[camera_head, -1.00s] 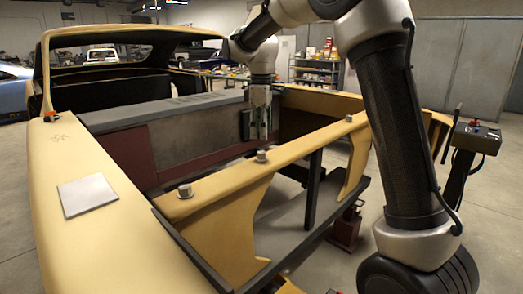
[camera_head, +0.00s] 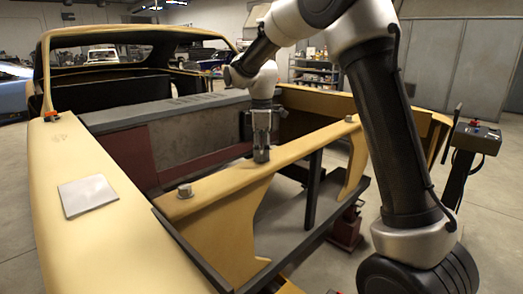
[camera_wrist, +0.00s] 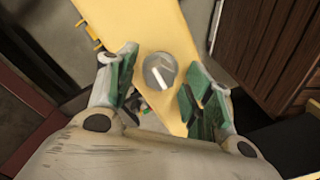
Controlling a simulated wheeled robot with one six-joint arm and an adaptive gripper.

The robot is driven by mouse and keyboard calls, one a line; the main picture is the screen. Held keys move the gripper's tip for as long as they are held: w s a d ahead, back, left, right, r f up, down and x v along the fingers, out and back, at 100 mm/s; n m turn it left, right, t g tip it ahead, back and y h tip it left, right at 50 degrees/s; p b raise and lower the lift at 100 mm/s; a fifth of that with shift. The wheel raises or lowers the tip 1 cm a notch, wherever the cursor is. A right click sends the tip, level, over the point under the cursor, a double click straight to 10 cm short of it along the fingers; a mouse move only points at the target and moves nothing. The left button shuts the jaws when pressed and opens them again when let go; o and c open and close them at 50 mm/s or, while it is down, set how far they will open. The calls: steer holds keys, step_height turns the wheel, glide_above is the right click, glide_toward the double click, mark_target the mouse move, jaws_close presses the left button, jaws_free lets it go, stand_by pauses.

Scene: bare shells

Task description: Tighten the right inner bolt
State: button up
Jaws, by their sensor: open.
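A yellow crossbar (camera_head: 222,181) spans the front of the yellow car shell and carries several round bolts. One silver bolt (camera_wrist: 160,71) with a pale line across its head lies between my fingers in the wrist view. In the head view this middle bolt is mostly hidden by my gripper (camera_head: 261,148). My gripper (camera_wrist: 161,64) is open, pointing down over it, with green-padded fingers on both sides. I cannot tell whether the fingers touch it. Another bolt (camera_head: 184,191) stands to the left on the bar, and one (camera_head: 348,118) to the right.
A flat pale plate (camera_head: 88,196) lies on the left fender. A post with a control box (camera_head: 476,137) stands at the right. The open bay behind the crossbar is empty near my gripper. Shelves (camera_head: 315,75) stand at the back.

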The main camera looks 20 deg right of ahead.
steer(key=shift+c, duration=0.2)
steer(key=c, duration=1)
